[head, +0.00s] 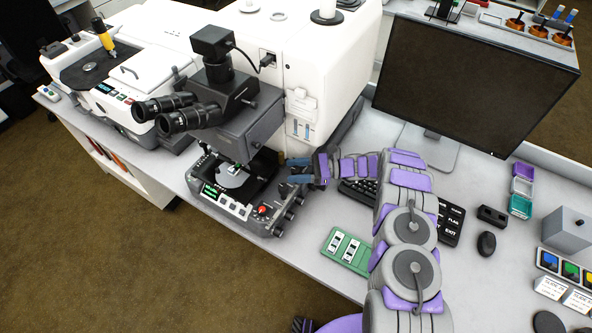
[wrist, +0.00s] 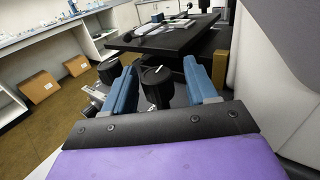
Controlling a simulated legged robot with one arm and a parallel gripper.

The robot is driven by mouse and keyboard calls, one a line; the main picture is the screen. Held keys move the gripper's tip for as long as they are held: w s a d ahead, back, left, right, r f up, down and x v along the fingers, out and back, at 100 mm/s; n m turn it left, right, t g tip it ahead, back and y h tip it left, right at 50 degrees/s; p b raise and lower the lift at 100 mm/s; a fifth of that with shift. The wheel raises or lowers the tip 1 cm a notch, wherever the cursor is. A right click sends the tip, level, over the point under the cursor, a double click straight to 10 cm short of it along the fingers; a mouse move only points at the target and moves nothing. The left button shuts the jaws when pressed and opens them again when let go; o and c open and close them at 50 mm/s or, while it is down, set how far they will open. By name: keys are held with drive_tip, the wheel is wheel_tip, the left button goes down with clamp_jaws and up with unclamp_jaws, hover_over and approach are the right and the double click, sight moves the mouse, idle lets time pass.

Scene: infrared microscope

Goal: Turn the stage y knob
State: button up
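The infrared microscope (head: 225,110) stands on the bench with its dark stage (head: 240,180) low in front; the stage's black edge also shows in the wrist view (wrist: 165,40). Several dark knobs line the right side of its base, one of them low near the front corner (head: 278,231). My gripper (head: 299,171) is at the right side of the base. In the wrist view my gripper (wrist: 159,66) is open, and a black knob (wrist: 157,76) with a white mark shows between its blue fingers. I see no clear contact. Another black knob (wrist: 109,70) is left of the left finger. No label tells which is the stage y knob.
The white microscope housing (wrist: 272,70) rises close on the right in the wrist view. A monitor (head: 470,85), keyboard (head: 358,192), mouse (head: 486,244) and green slide holder (head: 346,250) are on the bench. The floor at the left front is clear.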

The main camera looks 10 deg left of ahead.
drive_tip(key=v, duration=1.7)
drive_tip(key=shift+d, duration=0.2)
drive_tip(key=shift+a, duration=0.1)
